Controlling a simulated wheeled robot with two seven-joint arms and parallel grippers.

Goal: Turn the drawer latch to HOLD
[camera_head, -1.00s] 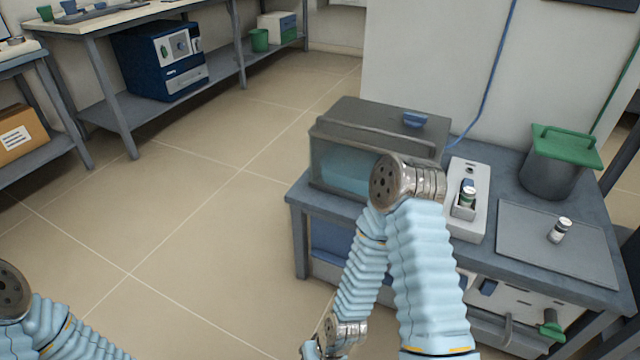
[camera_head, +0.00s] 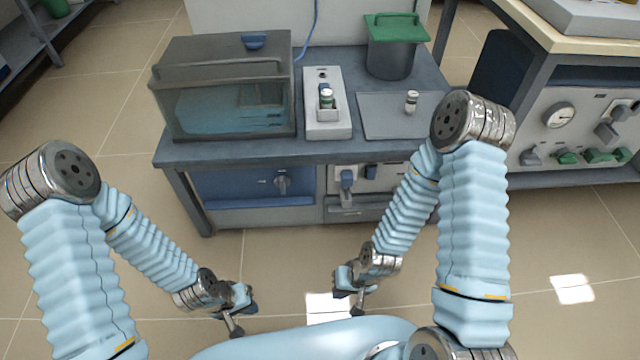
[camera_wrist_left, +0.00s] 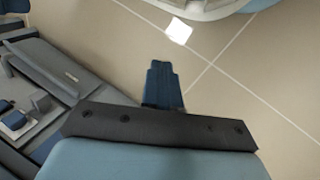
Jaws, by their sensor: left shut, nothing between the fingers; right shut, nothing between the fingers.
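The bench front has a blue drawer (camera_head: 240,190) with a grey knob (camera_head: 282,182) and small unreadable marks beside it. To its right is a pale panel with a blue-topped lever (camera_head: 347,182) and a grey pull handle (camera_head: 347,211). I cannot tell for sure which of these is the drawer latch, or read its setting. My left gripper (camera_head: 236,322) is low in front of the bench, shut and empty, apart from the drawer; its dark blue fingers show in the left wrist view (camera_wrist_left: 163,85). My right gripper (camera_head: 355,302) is also low, shut and empty, below the panel.
On the bench stand a grey glass-sided box (camera_head: 225,110), a white holder (camera_head: 323,126) with a vial (camera_head: 327,98), a grey mat (camera_head: 385,125) with another vial (camera_head: 411,101), and a green-lidded pot (camera_head: 391,60). My right arm hides part of the bench front. Open floor lies before the bench.

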